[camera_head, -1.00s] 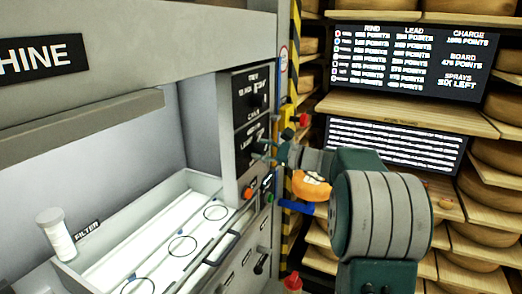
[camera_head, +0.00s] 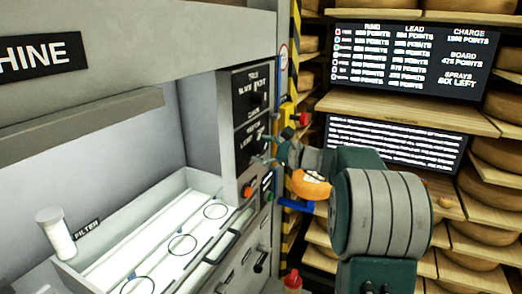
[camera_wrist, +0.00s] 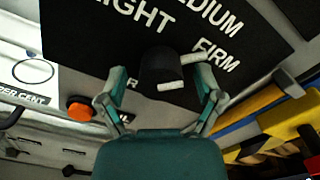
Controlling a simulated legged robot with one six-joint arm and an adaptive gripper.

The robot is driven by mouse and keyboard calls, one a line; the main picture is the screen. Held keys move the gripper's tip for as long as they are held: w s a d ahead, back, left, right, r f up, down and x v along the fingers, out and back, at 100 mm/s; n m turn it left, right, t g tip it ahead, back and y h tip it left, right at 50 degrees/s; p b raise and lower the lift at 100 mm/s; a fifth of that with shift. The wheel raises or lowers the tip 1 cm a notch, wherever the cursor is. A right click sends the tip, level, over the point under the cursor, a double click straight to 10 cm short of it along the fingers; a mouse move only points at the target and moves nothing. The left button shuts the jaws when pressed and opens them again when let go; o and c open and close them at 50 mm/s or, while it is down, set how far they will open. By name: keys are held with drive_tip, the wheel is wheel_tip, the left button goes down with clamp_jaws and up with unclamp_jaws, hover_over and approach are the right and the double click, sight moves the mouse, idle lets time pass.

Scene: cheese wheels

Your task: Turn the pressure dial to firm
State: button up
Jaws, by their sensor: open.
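The pressure dial (camera_wrist: 160,68) is a dark round knob on a black panel in the wrist view. White words on the panel read FIRM (camera_wrist: 216,56) to its right, and partly cut MEDIUM and LIGHT above. A short white bar shows at the knob's lower edge; I cannot tell for sure which word it marks. My gripper (camera_wrist: 162,82) is open, one finger on each side of the knob. I cannot tell whether the fingers touch it. In the head view my gripper (camera_head: 266,150) is at the machine's control panel, and the dial is hard to make out.
An orange button (camera_wrist: 80,110) sits left of my gripper in the wrist view. The machine's open tray (camera_head: 150,250) with rings and a white filter cylinder (camera_head: 55,232) are at the left. A yellow-black striped post (camera_head: 293,60) and cheese shelves stand at the right.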

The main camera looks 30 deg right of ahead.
drive_tip(key=v, duration=1.2)
drive_tip(key=shift+f, duration=0.1)
drive_tip(key=s+a+f+n+g+h, duration=0.15)
drive_tip(key=s+a+n+g, duration=0.25)
drive_tip(key=a, duration=0.6)
drive_tip(key=s+a+f+n+g+h, duration=0.15)
drive_tip(key=s+a+n+g, duration=0.25)
drive_tip(key=a, duration=0.6)
drive_tip(key=s+a+f+n+h, duration=0.2)
drive_tip(key=s+f+n+h, duration=0.1)
drive_tip(key=s+n, duration=0.4)
drive_tip(key=s+a+f+n+h, duration=0.2)
drive_tip(key=s+f+n+h, duration=0.2)
drive_tip(key=s, duration=0.5)
drive_tip(key=shift+s+a+f+n+g+h, duration=0.3)
drive_tip(key=shift+n+h, duration=0.2)
drive_tip(key=shift+n, duration=0.9)
drive_tip(key=shift+r, duration=0.1)
drive_tip(key=c, duration=0.4)
drive_tip(key=shift+a, duration=0.15)
